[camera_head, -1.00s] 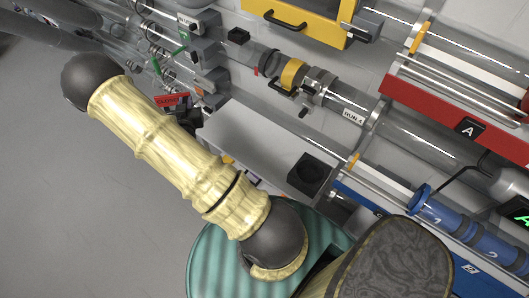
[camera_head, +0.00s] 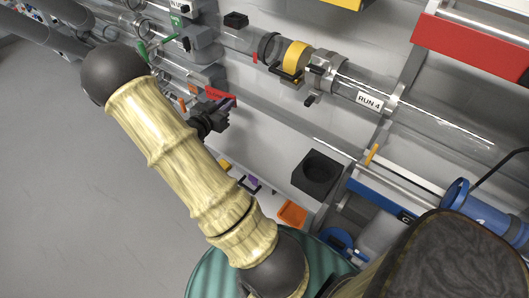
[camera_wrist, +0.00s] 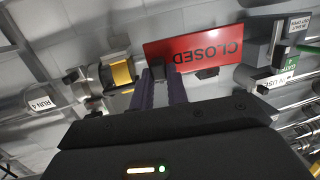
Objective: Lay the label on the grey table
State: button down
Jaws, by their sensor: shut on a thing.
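The label is a red plate reading CLOSED (camera_wrist: 200,48), upside down in the wrist view. My gripper (camera_wrist: 160,72) is shut on its edge, with purple fingers. In the head view the red label (camera_head: 220,96) shows small at my gripper (camera_head: 224,107), partly hidden by it. The grey table (camera_head: 272,143) is the pale flat surface to the right of my gripper in the head view. The label appears held above the table's far left end, apart from it; the height is hard to judge.
A black block with a round recess (camera_head: 317,174) stands on the table. An orange tray (camera_head: 292,214) and small yellow and purple items lie at its near edge, partly behind my arm. Clear tubes with a RUN 4 tag (camera_head: 369,102) run behind. The table's middle is clear.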

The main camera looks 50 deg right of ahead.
jog(key=f+g+b, duration=0.1)
jog(key=s+d+f+m+g+b, duration=0.1)
jog(key=f, duration=0.1)
jog(key=s+d+f+b, duration=0.1)
jog(key=b, duration=0.1)
jog(key=shift+s+d+f+m+g, duration=0.1)
jog(key=shift+s+f+m+g, duration=0.1)
jog(key=shift+m+g, duration=0.2)
jog(key=b, duration=0.2)
send_over(239, 143)
notch_tip(239, 143, down, 6)
jog(key=shift+d+f, duration=0.1)
jog(key=shift+f+b, duration=0.4)
jog(key=shift+f, duration=1.5)
jog(key=shift+f, duration=0.1)
